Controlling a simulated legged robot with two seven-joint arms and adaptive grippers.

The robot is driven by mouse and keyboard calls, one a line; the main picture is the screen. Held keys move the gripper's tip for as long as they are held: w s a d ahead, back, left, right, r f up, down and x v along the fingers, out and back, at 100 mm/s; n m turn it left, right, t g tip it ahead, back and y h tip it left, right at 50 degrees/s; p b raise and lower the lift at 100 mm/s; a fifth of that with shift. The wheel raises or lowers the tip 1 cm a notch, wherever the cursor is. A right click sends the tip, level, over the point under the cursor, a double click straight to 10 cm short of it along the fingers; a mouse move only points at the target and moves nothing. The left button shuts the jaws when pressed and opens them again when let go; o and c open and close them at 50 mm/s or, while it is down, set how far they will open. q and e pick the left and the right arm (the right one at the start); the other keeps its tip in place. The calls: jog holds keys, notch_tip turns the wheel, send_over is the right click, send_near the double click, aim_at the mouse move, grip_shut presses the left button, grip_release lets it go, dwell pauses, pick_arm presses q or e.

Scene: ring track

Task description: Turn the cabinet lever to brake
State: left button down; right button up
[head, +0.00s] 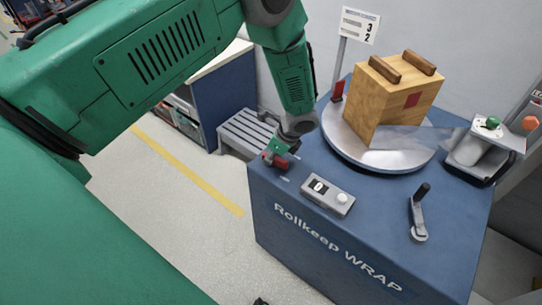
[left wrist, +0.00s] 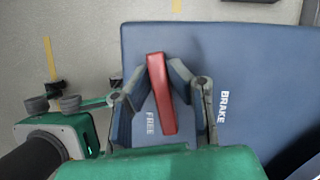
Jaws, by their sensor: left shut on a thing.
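The red lever (left wrist: 161,95) lies on the blue cabinet top (left wrist: 255,62) in the left wrist view, between the fingers of my left gripper (left wrist: 160,72). The gripper is shut on it. The lever's lower end is close to the word FREE (left wrist: 150,124); the word BRAKE (left wrist: 225,107) stands to the right, apart from the lever. In the head view my left gripper (head: 279,156) reaches down to the cabinet's left corner, and a red bit of the lever (head: 272,161) shows there, mostly hidden by the gripper. My right gripper is in neither view.
A round turntable (head: 345,148) carries a wooden box (head: 395,98) on the cabinet. A counter with a button (head: 328,195), a crank (head: 418,215) and a film roll holder (head: 480,150) stand around it. A grey slatted stand (head: 245,132) is left of the cabinet.

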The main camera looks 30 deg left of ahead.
pick_arm(q)
jog(key=n, duration=0.2)
jog(key=n+g, duration=0.1)
jog(key=shift+w+n+h, duration=0.25)
jog(key=shift+n+h, duration=0.05)
jog(key=shift+n, duration=0.1)
jog(key=n, duration=0.2)
jog(key=n+g+h+b, duration=0.1)
jog(key=n, duration=0.1)
jog(key=shift+a+n+g, duration=0.15)
jog(key=shift+n+g, duration=0.15)
jog(key=n+h, duration=0.1)
jog(key=n, duration=0.2)
jog(key=shift+w+r+g+b, duration=0.1)
jog(key=shift+g+b, duration=0.3)
jog(key=shift+a+n+h, duration=0.15)
jog(key=shift+n+h, duration=0.65)
jog(key=shift+n, duration=1.3)
jog(key=c, duration=1.5)
grip_release()
jog(key=shift+c, duration=0.2)
